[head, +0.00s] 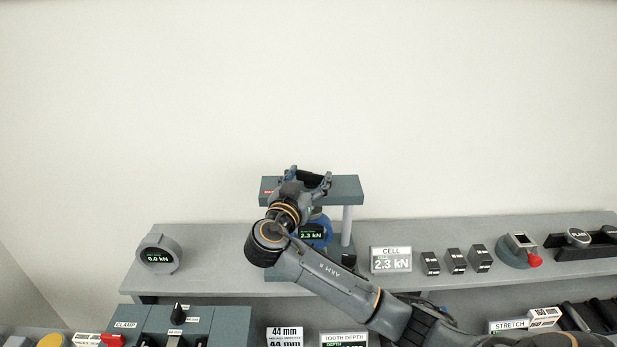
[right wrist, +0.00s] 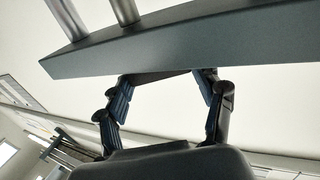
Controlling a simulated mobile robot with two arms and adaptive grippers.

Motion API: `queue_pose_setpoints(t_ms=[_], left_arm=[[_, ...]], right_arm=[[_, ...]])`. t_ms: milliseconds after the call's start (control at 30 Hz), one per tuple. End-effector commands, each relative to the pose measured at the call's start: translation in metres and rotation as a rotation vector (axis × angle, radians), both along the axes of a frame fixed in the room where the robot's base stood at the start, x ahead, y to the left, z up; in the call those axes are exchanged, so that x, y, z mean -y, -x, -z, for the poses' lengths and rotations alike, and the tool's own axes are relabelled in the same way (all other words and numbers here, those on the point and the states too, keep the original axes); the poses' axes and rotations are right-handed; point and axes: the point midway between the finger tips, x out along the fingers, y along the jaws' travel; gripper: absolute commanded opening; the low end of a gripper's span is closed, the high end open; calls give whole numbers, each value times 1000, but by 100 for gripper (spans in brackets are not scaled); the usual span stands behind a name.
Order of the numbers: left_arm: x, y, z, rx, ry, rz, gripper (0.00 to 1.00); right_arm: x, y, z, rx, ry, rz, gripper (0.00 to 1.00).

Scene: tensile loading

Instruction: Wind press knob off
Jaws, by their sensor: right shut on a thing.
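The press has a grey-teal top beam (head: 347,188) on metal posts, with a red label at its left end. In the right wrist view the beam (right wrist: 200,38) crosses the picture. My right gripper (head: 310,179) is at the top of the press, its fingers shut on the dark press knob (right wrist: 160,77). The knob lies between the two fingers against the beam, and most of it is hidden. A blue-rimmed readout (head: 312,235) on the press shows 2.3 kN, partly behind my right arm. My left gripper is not in view.
The CELL display (head: 391,260) reads 2.3 kN. A round grey gauge (head: 158,254) at left reads 0.0 kN. Several small dark blocks (head: 455,261) and a grey fixture with a red knob (head: 518,250) stand on the shelf at right. The CLAMP box (head: 231,325) is in front.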

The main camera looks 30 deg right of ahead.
Motion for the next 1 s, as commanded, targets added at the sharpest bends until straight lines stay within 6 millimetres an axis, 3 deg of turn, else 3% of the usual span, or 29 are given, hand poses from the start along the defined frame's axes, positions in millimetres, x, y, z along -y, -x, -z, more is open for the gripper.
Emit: queue_pose_setpoints(t_ms=[267,600,1000], left_arm=[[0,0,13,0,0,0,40],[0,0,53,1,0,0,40],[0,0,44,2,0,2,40]], right_arm=[[1,1,5,0,-2,-36,36],[4,5,5,6,-2,-252,36],[10,7,-2,-2,5,-620,36]])
